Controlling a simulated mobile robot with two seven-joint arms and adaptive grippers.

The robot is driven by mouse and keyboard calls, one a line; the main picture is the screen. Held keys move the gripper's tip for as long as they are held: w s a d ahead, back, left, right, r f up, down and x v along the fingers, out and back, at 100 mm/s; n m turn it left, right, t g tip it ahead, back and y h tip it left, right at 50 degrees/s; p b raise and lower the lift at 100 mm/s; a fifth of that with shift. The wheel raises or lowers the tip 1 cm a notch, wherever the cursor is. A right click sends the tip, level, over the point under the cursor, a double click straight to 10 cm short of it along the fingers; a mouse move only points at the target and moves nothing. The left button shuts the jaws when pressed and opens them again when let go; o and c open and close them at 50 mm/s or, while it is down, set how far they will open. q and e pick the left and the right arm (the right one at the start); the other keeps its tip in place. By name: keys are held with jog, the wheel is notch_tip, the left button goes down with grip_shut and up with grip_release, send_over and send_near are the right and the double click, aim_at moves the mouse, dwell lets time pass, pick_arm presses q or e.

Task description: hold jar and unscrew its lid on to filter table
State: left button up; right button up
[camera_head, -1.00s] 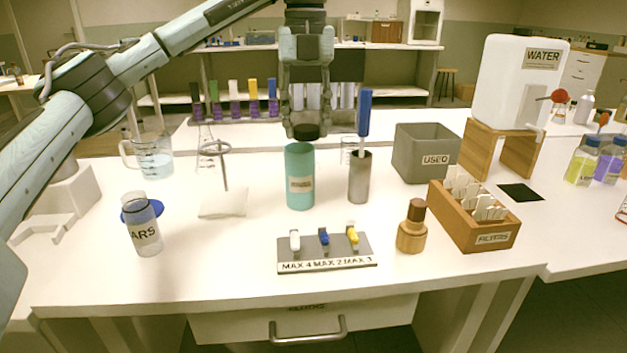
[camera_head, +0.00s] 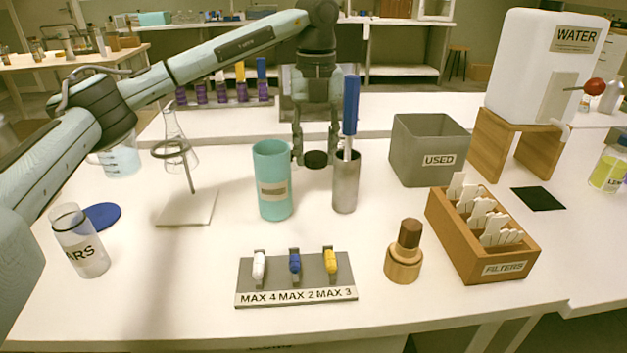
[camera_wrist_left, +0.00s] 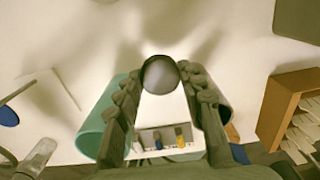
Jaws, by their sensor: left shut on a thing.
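The teal jar (camera_head: 273,190) with a beige label stands upright on the white table (camera_head: 200,290), its top open. My left gripper (camera_head: 316,155) is behind and right of it, shut on a small dark round lid (camera_head: 316,160), apart from the jar. In the left wrist view the lid (camera_wrist_left: 160,75) sits between the fingertips, and the jar (camera_wrist_left: 105,120) shows beside the left finger. My right gripper is not in view.
A grey cylinder (camera_head: 345,190) with a blue-handled tool is close to the left gripper. A grey USED bin (camera_head: 428,165) and a wooden FILTERS box (camera_head: 500,250) are to the right. A MAX-labelled rack (camera_head: 295,280) is in front. A ring stand (camera_head: 187,205) is left.

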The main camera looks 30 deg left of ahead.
aim_at(315, 193)
pick_arm(q)
jog(key=shift+f, duration=3.6)
jog(key=o, duration=1.3)
jog(key=shift+c, duration=0.2)
jog(key=shift+r, duration=0.1)
